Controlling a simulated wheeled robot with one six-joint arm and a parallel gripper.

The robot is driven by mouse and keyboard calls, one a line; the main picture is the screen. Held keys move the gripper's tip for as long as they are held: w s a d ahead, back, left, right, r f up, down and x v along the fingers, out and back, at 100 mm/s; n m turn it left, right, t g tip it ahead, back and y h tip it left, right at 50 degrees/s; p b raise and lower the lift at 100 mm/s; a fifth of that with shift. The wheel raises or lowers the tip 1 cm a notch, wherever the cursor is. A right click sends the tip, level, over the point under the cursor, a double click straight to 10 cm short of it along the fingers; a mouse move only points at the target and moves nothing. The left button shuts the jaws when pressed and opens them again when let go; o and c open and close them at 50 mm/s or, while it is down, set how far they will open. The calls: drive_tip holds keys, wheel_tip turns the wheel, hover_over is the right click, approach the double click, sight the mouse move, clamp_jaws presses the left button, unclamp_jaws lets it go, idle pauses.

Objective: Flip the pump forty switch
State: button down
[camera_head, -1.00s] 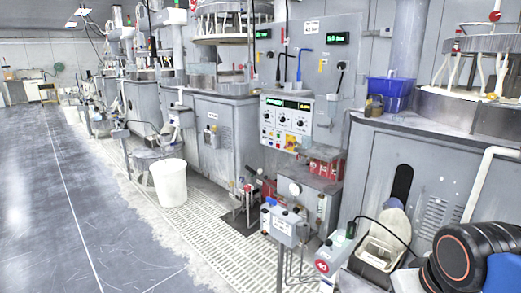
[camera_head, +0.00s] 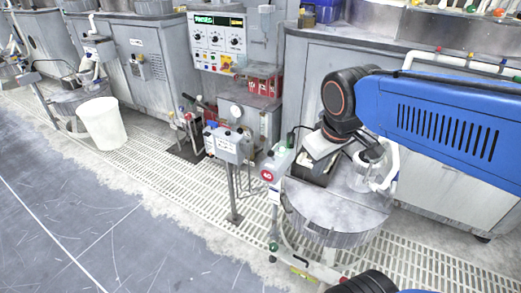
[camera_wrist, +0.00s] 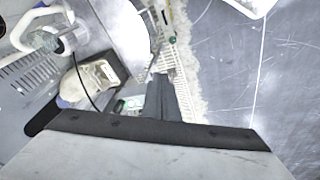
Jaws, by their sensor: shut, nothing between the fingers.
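The pump forty switch box (camera_head: 276,165) is a small pale grey box with a round red label that seems to read 40. It stands on a post left of the round grey tank. A green button or lamp shows on its upper part. In the wrist view a pale box with green on it (camera_wrist: 130,104) shows just left of my fingers, partly hidden by them; it looks like the same box. My gripper (camera_wrist: 162,82) is dark, shut and empty. In the head view I cannot clearly make out the fingertips; my wrist is above and right of the box.
The round tank (camera_head: 335,228) with a pump stands close right of the switch box. Another grey control box on a post (camera_head: 228,145) is to its left. A white bin (camera_head: 102,124) stands farther left. The blue-grey floor (camera_head: 60,240) at the left is open.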

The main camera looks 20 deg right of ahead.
sight(272, 156)
drive_tip(key=w+a+f+n+g+h, duration=0.1)
drive_tip(key=w+a+n, duration=0.5)
drive_tip(key=w, duration=0.7)
drive_tip(key=w+a+f+n+g+h, duration=0.1)
drive_tip(key=w+a+f+n+h, duration=0.1)
drive_tip(key=w+a+n, duration=0.4)
drive_tip(key=shift+w+a+f+g+h, duration=0.45)
drive_tip(key=shift+w+a, duration=1.4)
drive_tip(key=shift+w, duration=1.75)
drive_tip(key=shift+f, duration=0.1)
drive_tip(key=shift+f, duration=0.1)
drive_tip(key=d+f, duration=0.7)
drive_tip(key=f, duration=0.1)
drive_tip(key=shift+d+f, duration=0.3)
drive_tip(key=shift+f, duration=0.05)
